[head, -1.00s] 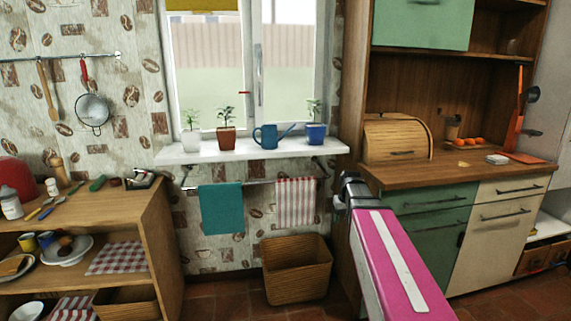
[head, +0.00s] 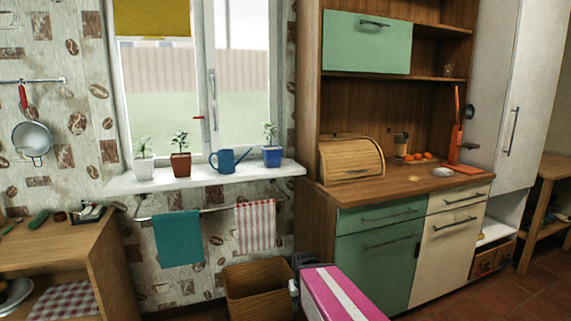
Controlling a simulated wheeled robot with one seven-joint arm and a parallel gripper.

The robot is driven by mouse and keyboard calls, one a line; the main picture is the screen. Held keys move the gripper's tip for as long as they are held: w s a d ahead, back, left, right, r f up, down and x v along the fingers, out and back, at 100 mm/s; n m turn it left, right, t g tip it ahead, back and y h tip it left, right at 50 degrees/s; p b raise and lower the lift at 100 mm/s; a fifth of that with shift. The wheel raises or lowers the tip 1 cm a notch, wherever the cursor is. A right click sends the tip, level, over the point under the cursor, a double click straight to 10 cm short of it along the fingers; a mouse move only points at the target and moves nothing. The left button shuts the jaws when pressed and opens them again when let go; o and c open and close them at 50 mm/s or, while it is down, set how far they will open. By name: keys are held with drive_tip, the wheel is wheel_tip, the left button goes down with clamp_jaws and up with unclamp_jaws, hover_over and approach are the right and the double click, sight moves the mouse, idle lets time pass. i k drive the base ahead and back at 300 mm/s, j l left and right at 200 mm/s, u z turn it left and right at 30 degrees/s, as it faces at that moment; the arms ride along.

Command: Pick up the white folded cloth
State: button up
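A small white item (head: 443,171) lies on the wooden counter of the green and cream cabinet, right of the bread box. It looks like the white folded cloth, but it is too small here to make out folds. My pink arm link with a white stripe shows at the bottom centre, well apart from that item and lower than the counter. A dark joint is at the link's far end. No gripper fingers show in this view.
A wooden bread box (head: 351,158), a cup (head: 401,145), several orange fruits and an orange cutting board (head: 456,135) stand on the counter (head: 400,187). A wicker basket (head: 262,290) is on the floor beside my arm.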

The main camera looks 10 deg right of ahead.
sight(444, 172)
drive_tip(key=z, duration=1.45)
drive_tip(key=i+l, duration=0.25)
drive_tip(key=l, duration=0.15)
drive_tip(key=i+l+u, duration=0.15)
drive_tip(key=l, duration=0.25)
drive_tip(key=i, duration=0.05)
